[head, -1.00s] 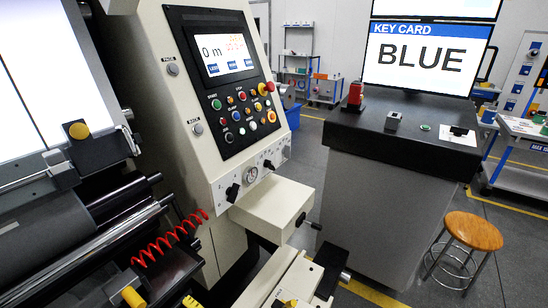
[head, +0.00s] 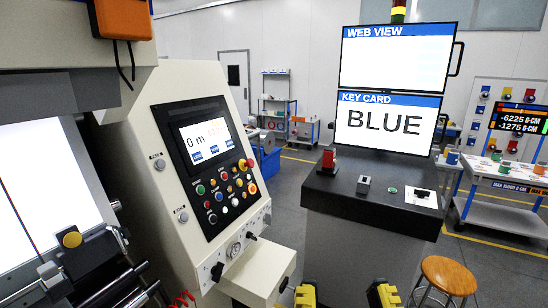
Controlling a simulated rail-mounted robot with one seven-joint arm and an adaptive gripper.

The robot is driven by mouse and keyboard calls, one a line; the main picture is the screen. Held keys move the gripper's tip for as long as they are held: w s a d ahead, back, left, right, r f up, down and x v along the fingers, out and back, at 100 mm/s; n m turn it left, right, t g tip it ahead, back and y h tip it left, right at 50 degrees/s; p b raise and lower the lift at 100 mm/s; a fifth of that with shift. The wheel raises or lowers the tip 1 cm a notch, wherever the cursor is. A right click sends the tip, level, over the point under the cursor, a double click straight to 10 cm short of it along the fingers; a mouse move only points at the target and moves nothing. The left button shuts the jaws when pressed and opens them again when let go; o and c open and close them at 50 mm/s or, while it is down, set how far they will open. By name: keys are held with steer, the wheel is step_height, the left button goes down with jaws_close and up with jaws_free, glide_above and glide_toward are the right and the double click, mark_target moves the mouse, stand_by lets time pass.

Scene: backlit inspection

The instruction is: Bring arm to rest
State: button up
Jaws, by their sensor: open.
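My gripper (head: 343,296) shows at the bottom edge of the head view. Only two yellow-and-black fingertips are in frame, set well apart, with nothing seen between them. It is open. The rest of my arm is below the frame and hidden. The fingertips appear in front of the dark-topped console and the cream machine, and I cannot tell how far they are from either.
The cream machine's control panel (head: 217,160) stands left. The dark-topped console (head: 340,204) carries a red item (head: 328,160) and a screen reading BLUE (head: 388,122). A stool (head: 449,276) stands at lower right. A bench (head: 505,176) is farther right. Open floor (head: 500,262) lies between.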

step_height(320, 180, up, 26)
steer(key=p, duration=2.2)
steer(key=shift+f, duration=0.15)
stand_by(0.5)
